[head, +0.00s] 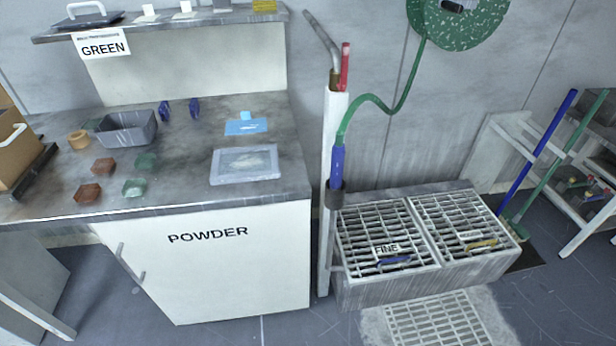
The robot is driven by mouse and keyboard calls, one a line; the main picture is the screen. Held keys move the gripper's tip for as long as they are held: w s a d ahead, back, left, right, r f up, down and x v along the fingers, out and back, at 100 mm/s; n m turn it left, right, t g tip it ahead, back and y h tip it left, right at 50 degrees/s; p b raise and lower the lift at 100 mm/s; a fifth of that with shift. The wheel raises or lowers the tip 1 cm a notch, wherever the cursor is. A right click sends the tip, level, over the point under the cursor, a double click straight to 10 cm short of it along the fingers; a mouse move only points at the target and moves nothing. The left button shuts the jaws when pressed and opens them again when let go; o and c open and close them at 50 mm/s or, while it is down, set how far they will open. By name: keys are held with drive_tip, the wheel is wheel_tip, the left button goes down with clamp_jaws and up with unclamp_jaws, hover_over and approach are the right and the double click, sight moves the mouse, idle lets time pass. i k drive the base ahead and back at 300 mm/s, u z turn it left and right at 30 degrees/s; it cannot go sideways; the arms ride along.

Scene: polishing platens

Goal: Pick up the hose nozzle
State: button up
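The hose nozzle (337,167) is blue and hangs upright in a dark ring holder (335,195) on the white post, right of the powder counter. A green hose (386,107) runs from its top end up to the green reel (458,18) on the wall. The lower tip of the nozzle is hidden by the holder. My gripper is not in view.
The grated sink (430,292) stands just right of the post. The counter (190,185) holds a grey tub (128,129), a clear tray (245,165) and several small blocks. A red-handled tap (345,66) tops the post. Floor in front shows a drain grate (437,318).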

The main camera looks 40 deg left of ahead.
sight(338, 149)
drive_tip(key=u, duration=1.1)
drive_tip(key=i, duration=0.65)
drive_tip(key=z, duration=0.05)
drive_tip(key=k, duration=0.55)
drive_tip(key=u, duration=0.1)
